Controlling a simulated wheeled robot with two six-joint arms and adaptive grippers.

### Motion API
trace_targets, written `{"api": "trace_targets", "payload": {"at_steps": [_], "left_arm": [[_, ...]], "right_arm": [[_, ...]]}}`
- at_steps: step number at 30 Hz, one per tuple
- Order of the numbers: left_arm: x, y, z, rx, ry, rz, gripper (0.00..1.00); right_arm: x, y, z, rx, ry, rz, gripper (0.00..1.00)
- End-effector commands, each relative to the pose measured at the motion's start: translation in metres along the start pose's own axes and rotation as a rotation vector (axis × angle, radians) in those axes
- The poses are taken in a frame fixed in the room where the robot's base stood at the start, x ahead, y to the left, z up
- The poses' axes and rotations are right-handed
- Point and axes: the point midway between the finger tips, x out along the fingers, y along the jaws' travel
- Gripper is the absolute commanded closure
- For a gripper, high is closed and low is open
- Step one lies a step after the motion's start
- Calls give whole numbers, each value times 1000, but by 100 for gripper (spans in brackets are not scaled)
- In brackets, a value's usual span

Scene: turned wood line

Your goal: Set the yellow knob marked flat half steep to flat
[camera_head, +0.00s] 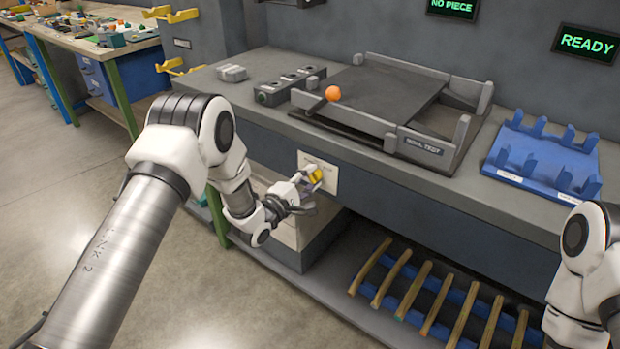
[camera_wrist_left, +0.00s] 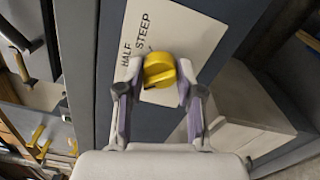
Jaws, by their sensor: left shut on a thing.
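The yellow knob (camera_head: 316,176) sits on a pale label plate (camera_head: 329,182) on the front of the grey bench. In the left wrist view the knob (camera_wrist_left: 160,72) is between the fingers of my left gripper (camera_wrist_left: 158,78), one finger on each side. In the head view my left gripper (camera_head: 308,183) reaches the knob from the left. The words HALF and STEEP show on the plate (camera_wrist_left: 173,30); the word flat does not show. I cannot tell which mark the knob points to. My right gripper is out of view; only part of its arm shows at the right edge.
On the bench top are a tilted test ramp (camera_head: 380,95) with an orange ball (camera_head: 333,93), a grey switch box (camera_head: 285,88) and a blue rack (camera_head: 540,160). Several wooden sticks (camera_head: 440,292) lie on the low shelf. The floor at left is clear.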

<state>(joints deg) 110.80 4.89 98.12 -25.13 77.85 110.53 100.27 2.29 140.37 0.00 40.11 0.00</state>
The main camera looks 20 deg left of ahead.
Motion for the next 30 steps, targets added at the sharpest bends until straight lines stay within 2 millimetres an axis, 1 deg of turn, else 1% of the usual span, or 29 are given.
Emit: {"api": "trace_targets", "payload": {"at_steps": [6, 19, 20, 21, 22, 30], "left_arm": [[0, 0, 0, -50, 1, -1, 98], [0, 0, 0, -60, 1, -1, 98], [0, 0, 0, -60, 1, -1, 57], [0, 0, 0, -60, 1, -1, 42], [0, 0, 0, -59, 1, -1, 39], [0, 0, 0, -58, 1, -1, 39]], "right_arm": [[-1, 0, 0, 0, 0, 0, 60], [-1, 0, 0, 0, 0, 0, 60], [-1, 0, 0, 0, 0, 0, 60], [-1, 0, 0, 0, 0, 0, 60], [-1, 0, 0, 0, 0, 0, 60], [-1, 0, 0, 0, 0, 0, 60]]}}
